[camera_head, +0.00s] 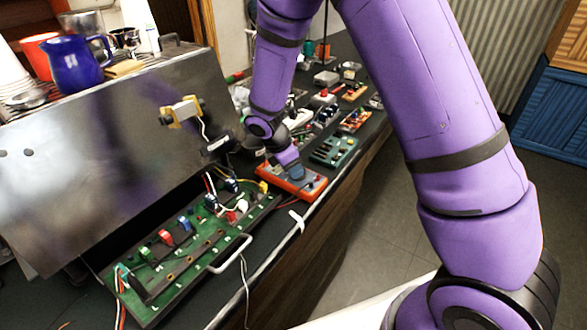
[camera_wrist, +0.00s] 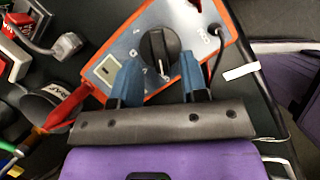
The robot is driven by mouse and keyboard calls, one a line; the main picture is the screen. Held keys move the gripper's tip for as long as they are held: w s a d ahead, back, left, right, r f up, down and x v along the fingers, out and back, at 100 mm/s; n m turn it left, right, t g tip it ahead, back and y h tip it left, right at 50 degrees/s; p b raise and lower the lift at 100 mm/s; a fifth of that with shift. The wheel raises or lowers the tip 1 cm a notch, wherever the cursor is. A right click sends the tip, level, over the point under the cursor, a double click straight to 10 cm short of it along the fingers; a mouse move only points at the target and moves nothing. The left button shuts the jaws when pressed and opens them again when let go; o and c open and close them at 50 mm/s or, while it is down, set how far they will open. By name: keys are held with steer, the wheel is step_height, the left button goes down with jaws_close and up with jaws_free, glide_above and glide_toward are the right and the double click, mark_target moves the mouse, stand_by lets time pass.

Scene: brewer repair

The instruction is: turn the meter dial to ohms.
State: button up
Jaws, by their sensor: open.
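The meter (camera_head: 312,186) is an orange-rimmed box with a grey-blue face, lying on the dark counter near its front edge. In the wrist view the meter (camera_wrist: 120,45) fills the upper middle. Its black round dial (camera_wrist: 160,50) carries a white pointer mark; the printed labels are too small to read. My gripper (camera_wrist: 158,72) is open, with one blue finger on each side of the dial's lower part. I cannot tell whether the fingers touch the dial. In the head view my gripper (camera_head: 292,168) is over the meter and the dial is hidden.
A green circuit board (camera_head: 190,245) with a metal handle lies left of the meter, below a steel brewer housing (camera_head: 90,150). A red probe (camera_wrist: 68,108) lies beside the meter. Several small parts and boards (camera_head: 333,150) crowd the counter behind. The floor at right is clear.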

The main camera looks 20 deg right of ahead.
steer(key=shift+d+f, duration=0.2)
steer(key=shift+f, duration=0.3)
jaws_close()
